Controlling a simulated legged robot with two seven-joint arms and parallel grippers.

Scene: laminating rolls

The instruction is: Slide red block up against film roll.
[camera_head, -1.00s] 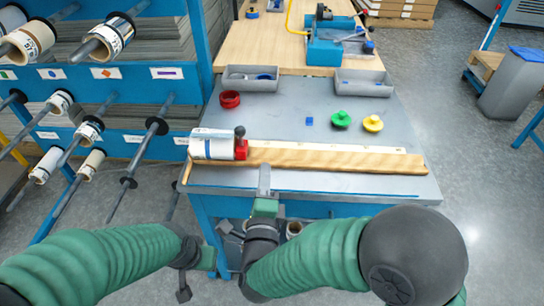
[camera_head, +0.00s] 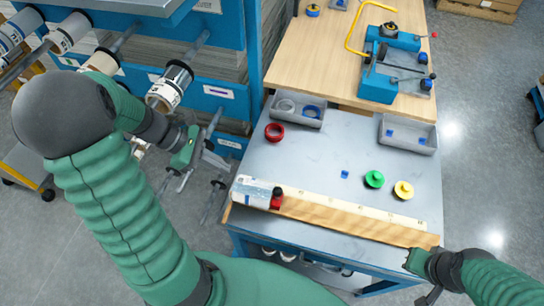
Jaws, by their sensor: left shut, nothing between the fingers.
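The film roll (camera_head: 251,191), a clear and white cylinder, lies at the left end of the wooden strip near the table's front edge. The red block (camera_head: 277,203), with a black knob on top, sits at the roll's right end; the two look in contact, though any thin gap is too small to tell. My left gripper (camera_head: 217,160) is shut and empty, left of the table beside the rack, apart from roll and block. My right gripper (camera_head: 413,262) is at the table's front right corner, far from the block; its fingers do not show clearly.
The wooden strip (camera_head: 350,219) runs along the front edge. Two grey bins (camera_head: 409,146) stand at the back. A red ring (camera_head: 274,132), a blue cube (camera_head: 345,174), a green knob (camera_head: 374,179) and a yellow knob (camera_head: 403,190) lie on the table. Rack rods are close to my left gripper.

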